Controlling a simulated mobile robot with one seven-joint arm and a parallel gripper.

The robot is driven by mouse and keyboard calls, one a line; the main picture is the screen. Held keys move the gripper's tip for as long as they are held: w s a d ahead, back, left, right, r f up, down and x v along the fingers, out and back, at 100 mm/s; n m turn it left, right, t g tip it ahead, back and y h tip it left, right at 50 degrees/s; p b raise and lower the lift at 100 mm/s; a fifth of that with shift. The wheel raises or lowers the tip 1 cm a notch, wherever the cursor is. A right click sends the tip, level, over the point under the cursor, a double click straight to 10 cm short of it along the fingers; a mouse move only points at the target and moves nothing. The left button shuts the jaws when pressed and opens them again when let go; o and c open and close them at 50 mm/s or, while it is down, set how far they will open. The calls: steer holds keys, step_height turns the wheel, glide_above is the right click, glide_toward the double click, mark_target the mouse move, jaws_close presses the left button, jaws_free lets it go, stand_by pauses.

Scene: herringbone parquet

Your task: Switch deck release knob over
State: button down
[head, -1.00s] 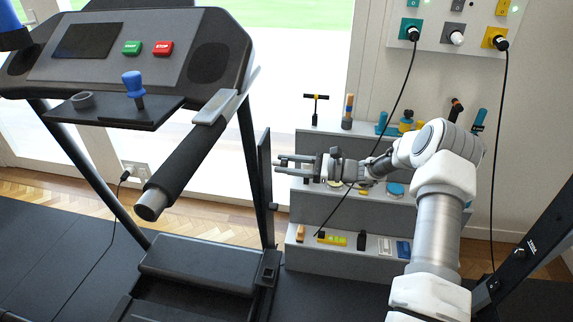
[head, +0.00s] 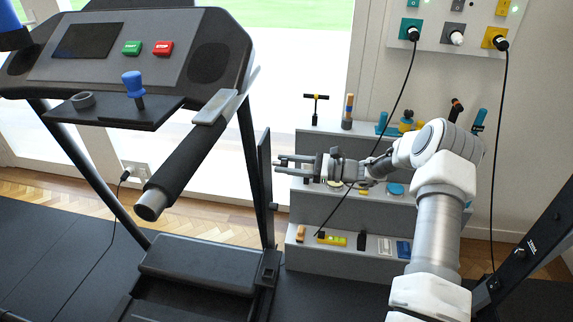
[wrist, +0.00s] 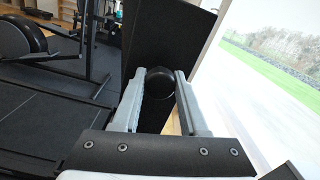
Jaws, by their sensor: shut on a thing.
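The deck release knob (wrist: 160,83) is a round black knob in front of a tall black panel (wrist: 168,40) in the wrist view. My gripper (wrist: 160,88) has one finger on each side of the knob and is shut on it. In the head view my gripper (head: 280,164) reaches left, its fingertips at the right edge of the upright black panel (head: 264,185) beside the treadmill. The knob cannot be made out between the fingers there.
The treadmill's padded handrail (head: 185,160) and console (head: 130,50) stand to the left. A grey stepped shelf (head: 340,208) with tools is behind and below my arm. Black cables hang from a wall socket board (head: 455,22) at the right. A window lies behind the treadmill.

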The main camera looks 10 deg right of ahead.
stand_by(0.4)
steer(key=shift+x, duration=0.9)
steer(key=shift+c, duration=2.1)
jaws_free()
steer(key=shift+a, duration=0.15)
steer(key=p+v, duration=0.1)
steer(key=v, duration=1.6)
steer(key=shift+d, duration=0.2)
